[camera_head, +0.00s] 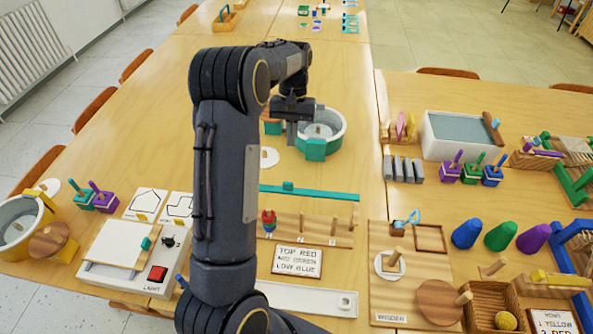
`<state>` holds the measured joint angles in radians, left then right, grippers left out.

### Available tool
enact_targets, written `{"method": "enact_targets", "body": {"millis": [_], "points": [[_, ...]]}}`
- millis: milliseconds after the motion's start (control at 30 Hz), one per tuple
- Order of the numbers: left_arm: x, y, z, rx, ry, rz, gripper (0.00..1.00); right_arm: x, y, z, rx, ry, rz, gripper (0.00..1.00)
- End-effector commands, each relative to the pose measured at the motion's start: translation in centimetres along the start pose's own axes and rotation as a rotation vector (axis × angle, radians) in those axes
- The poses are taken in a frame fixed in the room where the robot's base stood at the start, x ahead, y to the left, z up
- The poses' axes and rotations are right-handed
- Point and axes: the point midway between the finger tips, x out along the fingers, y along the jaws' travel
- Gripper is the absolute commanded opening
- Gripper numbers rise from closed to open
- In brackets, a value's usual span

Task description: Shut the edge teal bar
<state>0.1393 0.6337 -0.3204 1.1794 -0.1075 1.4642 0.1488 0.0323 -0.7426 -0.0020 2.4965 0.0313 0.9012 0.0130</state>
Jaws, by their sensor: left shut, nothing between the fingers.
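A long thin teal bar (325,194) lies flat along the far edge of a wooden board with pegs (318,228). A small teal knob (288,186) stands up on the bar, left of its middle. My left gripper (292,141) points down beyond the bar, beside a round teal-and-white tub (338,134), and is shut with nothing in it. Whether it touches the tub is hard to tell. My left arm crosses the middle of the view and may hide the bar's left end. My right gripper is not in view.
A teal block (316,150) sits on the tub's near side. A white disc (269,157) lies left of it. A sign (298,262) lies in front of the pegs. A water tray (460,135) stands right, with grey blocks (404,169) nearby. Bare table lies between tub and bar.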

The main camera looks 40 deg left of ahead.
Motion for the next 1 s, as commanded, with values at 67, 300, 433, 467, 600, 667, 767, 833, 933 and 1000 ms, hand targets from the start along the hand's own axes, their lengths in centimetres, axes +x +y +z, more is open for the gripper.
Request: {"method": "enact_targets", "body": {"millis": [67,300,433,467,600,667,767,833,933,1000], "points": [[1.6,0.0,0.1,0.0,-0.006,-0.001,0.0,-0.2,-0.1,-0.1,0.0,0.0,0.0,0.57],[6.8,0.0,0.2,0.0,-0.005,-0.001,0.0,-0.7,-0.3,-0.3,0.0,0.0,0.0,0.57],[8.0,0.0,1.2,0.001,-0.001,0.001,0.0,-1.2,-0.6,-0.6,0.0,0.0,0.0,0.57],[8.1,0.0,1.7,0.001,-0.001,0.002,0.0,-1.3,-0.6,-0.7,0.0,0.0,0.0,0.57],[8.6,0.1,3.2,0.001,0.0,0.002,0.0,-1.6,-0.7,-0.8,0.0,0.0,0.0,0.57],[8.8,0.1,3.6,0.001,0.0,0.001,0.0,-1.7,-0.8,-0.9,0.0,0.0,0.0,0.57],[8.9,0.0,3.9,0.001,0.001,0.001,0.0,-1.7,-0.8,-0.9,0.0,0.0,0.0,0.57],[9.0,0.0,4.0,0.001,0.001,0.001,0.0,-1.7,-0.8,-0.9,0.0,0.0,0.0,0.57],[9.0,0.0,4.0,0.001,0.001,0.001,0.0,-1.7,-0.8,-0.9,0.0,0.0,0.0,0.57],[9.0,0.0,4.0,0.001,0.001,0.001,0.0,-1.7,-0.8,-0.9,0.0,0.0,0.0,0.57]]}}
